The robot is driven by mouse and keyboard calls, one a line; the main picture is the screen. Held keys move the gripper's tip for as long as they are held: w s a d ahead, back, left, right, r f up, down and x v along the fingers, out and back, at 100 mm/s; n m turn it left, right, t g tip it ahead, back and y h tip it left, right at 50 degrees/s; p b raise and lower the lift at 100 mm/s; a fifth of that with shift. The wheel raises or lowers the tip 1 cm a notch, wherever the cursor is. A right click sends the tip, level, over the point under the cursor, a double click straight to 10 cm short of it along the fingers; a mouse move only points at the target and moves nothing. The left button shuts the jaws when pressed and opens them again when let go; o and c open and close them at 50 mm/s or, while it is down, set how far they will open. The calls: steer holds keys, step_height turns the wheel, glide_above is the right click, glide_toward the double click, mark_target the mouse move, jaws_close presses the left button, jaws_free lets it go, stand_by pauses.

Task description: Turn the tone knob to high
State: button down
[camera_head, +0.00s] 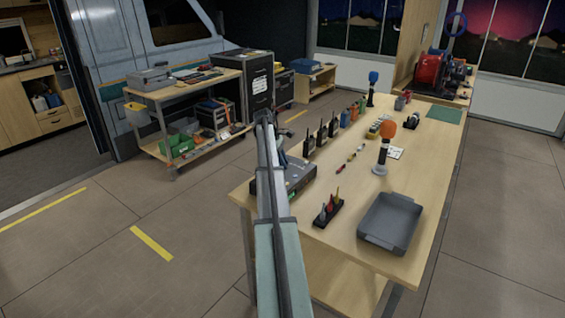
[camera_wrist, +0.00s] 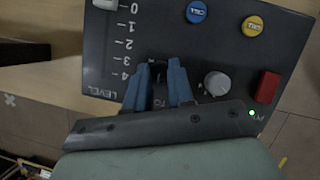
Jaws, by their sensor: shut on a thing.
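The dark control box (camera_head: 300,172) sits at the left edge of the long wooden table. My gripper (camera_head: 282,155) is over its far-left part, largely behind my arm. In the wrist view the box panel (camera_wrist: 205,50) fills the upper middle. My blue fingers (camera_wrist: 159,72) are shut on a small dark knob between them. Only a sliver of the knob shows, and its pointer is hidden. The letters "TO" show just below it, partly covered by a finger, so it appears to be the tone knob.
The panel also has a white slider (camera_wrist: 104,4) at 0 on the LEVEL scale, a blue button (camera_wrist: 196,12), a yellow button (camera_wrist: 253,26), a grey knob (camera_wrist: 216,83) and a red switch (camera_wrist: 267,87). A grey tray (camera_head: 390,222) and a marker holder (camera_head: 327,212) stand nearby.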

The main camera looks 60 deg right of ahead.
steer(key=shift+m, duration=0.3)
steer(key=m+y, duration=0.1)
steer(key=m, duration=0.1)
steer(key=shift+w+d+m, duration=0.1)
steer(key=shift+d+m, duration=0.05)
steer(key=shift+m, duration=0.15)
steer(key=shift+d+m+y, duration=0.15)
steer(key=shift+m+y, duration=0.65)
steer(key=shift+m, duration=1.2)
steer(key=c, duration=1)
jaws_free()
